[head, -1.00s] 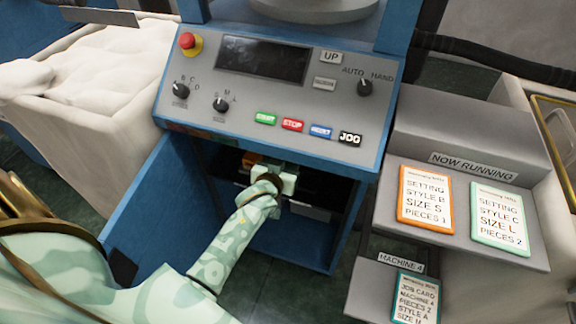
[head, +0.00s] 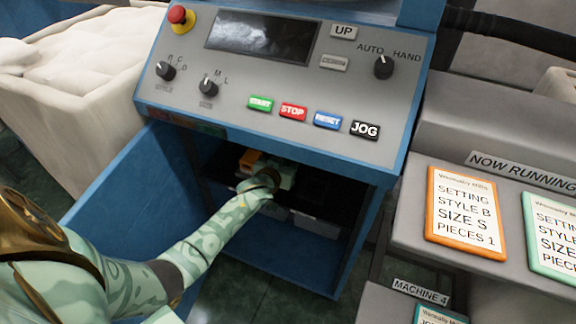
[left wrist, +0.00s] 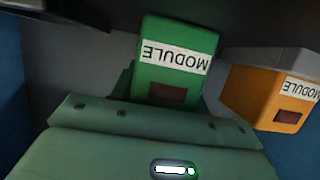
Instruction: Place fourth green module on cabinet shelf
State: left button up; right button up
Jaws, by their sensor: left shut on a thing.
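My left gripper (head: 282,176) reaches into the open blue cabinet under the control panel, at the dark shelf (head: 325,204). In the left wrist view it is shut on a green module (left wrist: 178,62) with a white MODULE label, which appears upside down. An orange module (left wrist: 268,97) stands close to the right of the green one in that view; it also shows in the head view (head: 250,160), left of my gripper. In the head view my gripper mostly hides the green module. Whether the green module touches the shelf I cannot tell. My right gripper is not in view.
The cabinet's blue door (head: 130,190) is open to the left. Pale boxes (head: 314,226) sit below the shelf. The control panel (head: 285,75) overhangs the opening. A grey stand with setting cards (head: 465,212) is at the right, a white padded bin (head: 75,80) at the left.

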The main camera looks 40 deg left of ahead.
pick_arm(q)
jog(key=shift+s+r, duration=0.1)
jog(key=shift+r, duration=0.05)
jog(key=o, duration=1)
jog(key=shift+f, duration=0.2)
jog(key=shift+o, duration=0.2)
jog(key=shift+r, duration=0.1)
